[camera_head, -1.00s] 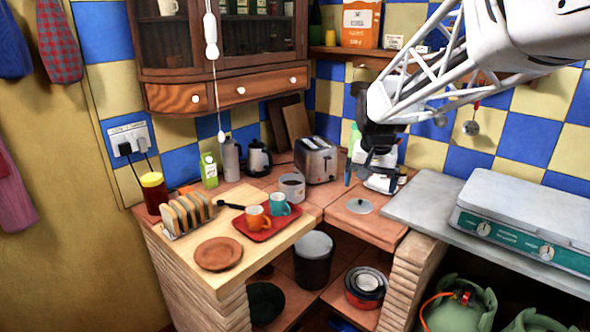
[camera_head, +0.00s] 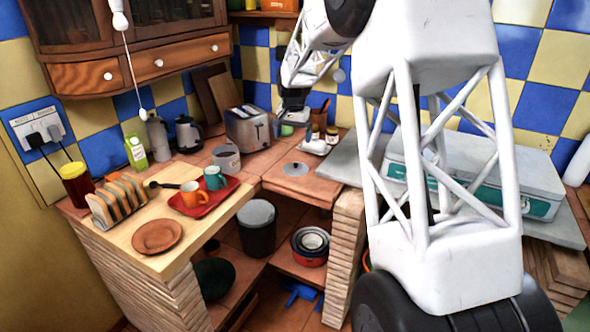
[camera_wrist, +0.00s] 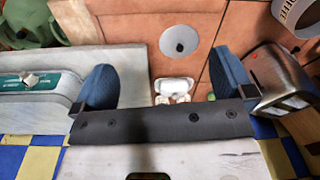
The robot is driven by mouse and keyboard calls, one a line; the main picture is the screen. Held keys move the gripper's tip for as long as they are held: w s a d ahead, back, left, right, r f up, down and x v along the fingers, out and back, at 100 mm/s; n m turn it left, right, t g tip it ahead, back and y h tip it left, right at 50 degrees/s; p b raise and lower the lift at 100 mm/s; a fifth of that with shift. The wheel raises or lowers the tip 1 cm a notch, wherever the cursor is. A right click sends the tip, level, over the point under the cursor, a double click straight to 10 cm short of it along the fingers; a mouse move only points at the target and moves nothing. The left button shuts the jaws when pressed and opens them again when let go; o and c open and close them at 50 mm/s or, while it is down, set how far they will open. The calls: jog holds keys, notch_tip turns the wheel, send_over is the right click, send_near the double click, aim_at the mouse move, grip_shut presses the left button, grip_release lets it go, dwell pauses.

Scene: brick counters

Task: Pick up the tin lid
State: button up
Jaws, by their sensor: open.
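The tin lid (camera_head: 294,169) is a flat grey disc with a small knob, lying on the terracotta-tiled counter (camera_head: 318,187) right of the red tray. In the wrist view the lid (camera_wrist: 179,40) lies flat on the tiles, beyond the fingertips and roughly between their lines. My gripper (camera_head: 291,106) is above the back of the counter near the toaster, apart from the lid. In the wrist view my gripper (camera_wrist: 164,78) has its two blue fingers spread wide with nothing held.
A toaster (camera_head: 248,127) stands left of my gripper, and in the wrist view the toaster (camera_wrist: 284,78) is close to the right finger. A white dish (camera_head: 315,147) with jars sits behind the lid. A grey can (camera_head: 226,158) and red tray (camera_head: 217,200) are left. Green scales (camera_head: 545,206) stand right.

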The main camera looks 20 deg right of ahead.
jog(key=m, duration=0.2)
send_over(296, 164)
jog(key=shift+g, duration=0.3)
jog(key=f, duration=1.3)
jog(key=shift+w+a, duration=0.1)
jog(key=shift+w, duration=0.2)
jog(key=shift+f, duration=1.25)
jog(key=shift+f, duration=0.1)
jog(key=shift+f, duration=2.55)
jog(key=shift+f, duration=0.15)
grip_shut()
